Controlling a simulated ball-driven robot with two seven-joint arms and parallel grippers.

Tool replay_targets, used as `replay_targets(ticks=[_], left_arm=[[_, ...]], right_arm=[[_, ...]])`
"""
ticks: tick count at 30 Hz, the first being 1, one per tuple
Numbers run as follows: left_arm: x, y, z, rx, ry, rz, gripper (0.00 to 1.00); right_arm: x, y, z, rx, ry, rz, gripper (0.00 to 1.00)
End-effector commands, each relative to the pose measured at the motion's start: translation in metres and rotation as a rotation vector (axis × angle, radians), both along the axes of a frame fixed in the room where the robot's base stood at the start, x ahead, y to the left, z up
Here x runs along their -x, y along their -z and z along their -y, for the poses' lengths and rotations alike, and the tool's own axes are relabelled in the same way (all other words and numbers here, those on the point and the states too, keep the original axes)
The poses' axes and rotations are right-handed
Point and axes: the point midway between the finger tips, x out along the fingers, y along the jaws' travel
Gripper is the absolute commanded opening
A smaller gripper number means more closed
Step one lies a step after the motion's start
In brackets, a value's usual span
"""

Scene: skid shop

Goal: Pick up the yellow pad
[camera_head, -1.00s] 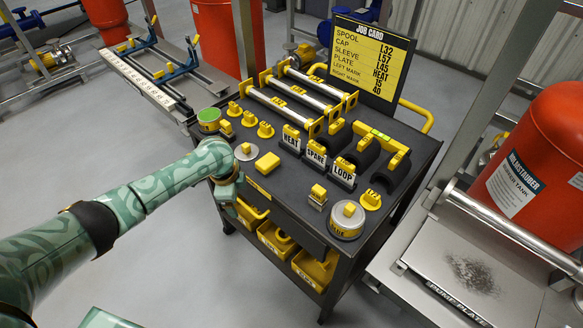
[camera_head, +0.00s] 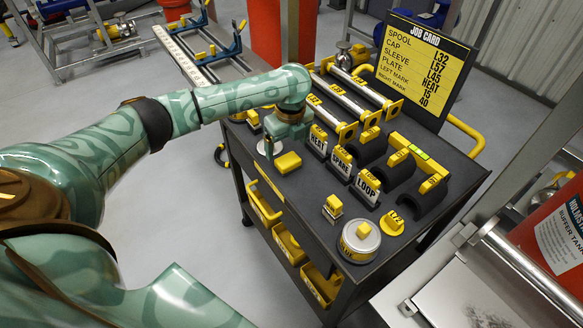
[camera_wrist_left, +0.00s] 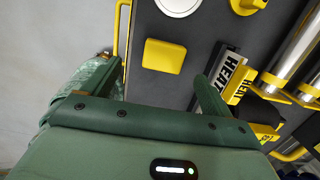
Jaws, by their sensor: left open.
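The yellow pad (camera_head: 288,162) is a small rounded block lying on the dark top of the cart, near its front left edge. In the left wrist view the pad (camera_wrist_left: 164,56) lies flat, beyond and between the two fingers. My left gripper (camera_head: 277,141) points down just behind and above the pad in the head view. Its green fingers (camera_wrist_left: 160,82) are spread wide and empty, apart from the pad. The upright HEAT plate (camera_head: 318,142) stands right of the pad, close to one finger in the wrist view. My right gripper is not in view.
A silver disc (camera_wrist_left: 178,4) lies near the pad. SPARE (camera_head: 341,161) and LOOP (camera_head: 366,187) plates stand to the right. A round silver-topped tin (camera_head: 359,241) stands nearer the front. Yellow bins (camera_head: 287,244) hang below. Bare cart top lies in front of the pad.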

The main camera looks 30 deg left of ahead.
Motion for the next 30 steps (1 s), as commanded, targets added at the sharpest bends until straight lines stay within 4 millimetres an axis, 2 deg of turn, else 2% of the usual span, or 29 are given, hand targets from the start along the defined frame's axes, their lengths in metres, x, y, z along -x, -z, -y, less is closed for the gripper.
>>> replay_targets(ticks=[1,9,17,24,25,30], left_arm=[[-0.001,0.013,-0.001,0.000,-0.001,-0.003,0.85],[-0.003,0.031,-0.002,0.000,0.000,0.001,0.85],[-0.009,0.074,-0.003,-0.001,0.000,-0.002,0.85],[-0.009,0.074,-0.004,-0.001,-0.001,0.004,0.85],[-0.009,0.074,-0.004,-0.001,-0.001,0.004,0.83],[-0.009,0.074,-0.004,-0.001,-0.001,0.004,0.37]], right_arm=[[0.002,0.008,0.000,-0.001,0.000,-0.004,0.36],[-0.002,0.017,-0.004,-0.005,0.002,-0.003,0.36],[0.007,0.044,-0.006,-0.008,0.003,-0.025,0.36],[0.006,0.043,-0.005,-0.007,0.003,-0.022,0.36],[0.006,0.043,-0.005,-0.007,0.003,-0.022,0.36],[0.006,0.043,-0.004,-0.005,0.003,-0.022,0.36]])
